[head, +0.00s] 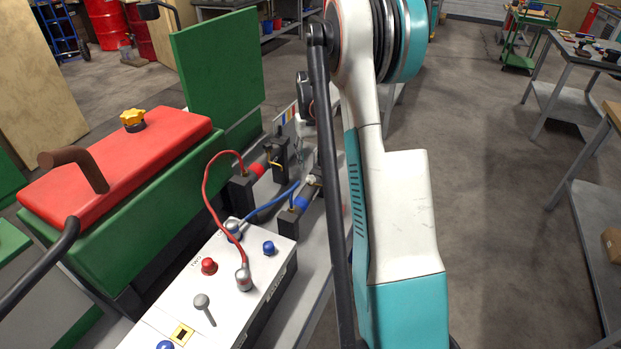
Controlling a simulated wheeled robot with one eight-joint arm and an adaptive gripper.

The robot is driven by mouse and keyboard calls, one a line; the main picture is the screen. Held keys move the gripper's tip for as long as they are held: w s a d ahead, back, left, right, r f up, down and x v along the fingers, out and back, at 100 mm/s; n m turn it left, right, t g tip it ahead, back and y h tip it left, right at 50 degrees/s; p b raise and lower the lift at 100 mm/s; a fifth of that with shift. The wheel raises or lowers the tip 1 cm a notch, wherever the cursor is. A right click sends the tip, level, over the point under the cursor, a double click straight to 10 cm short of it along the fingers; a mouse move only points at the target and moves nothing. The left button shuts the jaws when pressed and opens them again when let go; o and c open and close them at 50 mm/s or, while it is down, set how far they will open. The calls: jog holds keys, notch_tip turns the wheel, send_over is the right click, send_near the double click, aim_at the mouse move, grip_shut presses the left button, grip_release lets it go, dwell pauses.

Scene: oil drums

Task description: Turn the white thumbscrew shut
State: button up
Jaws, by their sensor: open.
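A small pale knob (312,180), which looks like the white thumbscrew, sits by the dark clamp post with a blue band (301,202). It is close to my arm's dark rod in the picture and too small to tell how far it is turned. A second dark clamp post with a red band (257,170) stands behind and to the left. My gripper cannot be made out; my white and teal arm fills the middle of the view and may hide it.
A white control box (229,275) with red and blue knobs, a lever and red and blue cables stands in front. Open floor and grey tables (568,90) lie right.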

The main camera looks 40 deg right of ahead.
aim_at(311, 178)
notch_tip(311, 178, down, 8)
jog(key=shift+r+b, duration=0.15)
jog(key=shift+b, duration=0.85)
jog(key=c, duration=1.1)
